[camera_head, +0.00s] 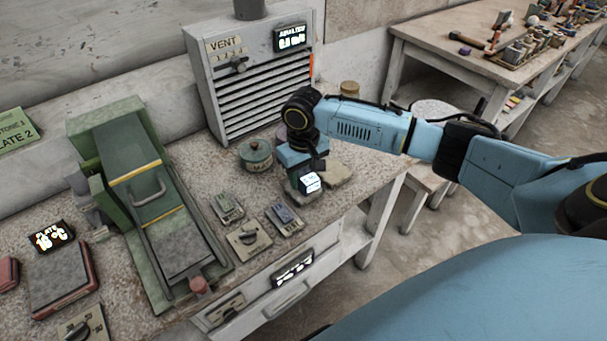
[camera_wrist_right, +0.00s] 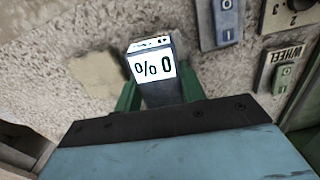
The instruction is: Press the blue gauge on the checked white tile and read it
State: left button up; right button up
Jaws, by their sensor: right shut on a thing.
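The blue gauge (camera_head: 309,183) is a small grey-blue block with a lit white display. In the wrist view the gauge (camera_wrist_right: 156,72) shows its display upside down, reading "0 %". My right gripper (camera_head: 303,172) is shut on it, with a green finger on each side in the wrist view (camera_wrist_right: 157,100). The gauge is over the bench, near its right end; I cannot tell whether its lower end touches anything. A pale flat slab (camera_head: 338,174) lies just right of the gripper, and a pale patch (camera_wrist_right: 96,72) shows beside the gauge; no checked pattern is clear. My left gripper is not in view.
Switch boxes (camera_head: 285,219) lie in front. A grey vent cabinet (camera_head: 255,85) stands behind, and a green sloped machine (camera_head: 140,190) fills the left. The bench (camera_head: 180,155) ends just right of the slab.

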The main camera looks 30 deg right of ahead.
jog(key=shift+f, duration=0.6)
dwell(1.3)
notch_tip(320, 180, up, 7)
jog(key=p, duration=0.9)
jog(key=shift+r, duration=0.1)
dwell(1.3)
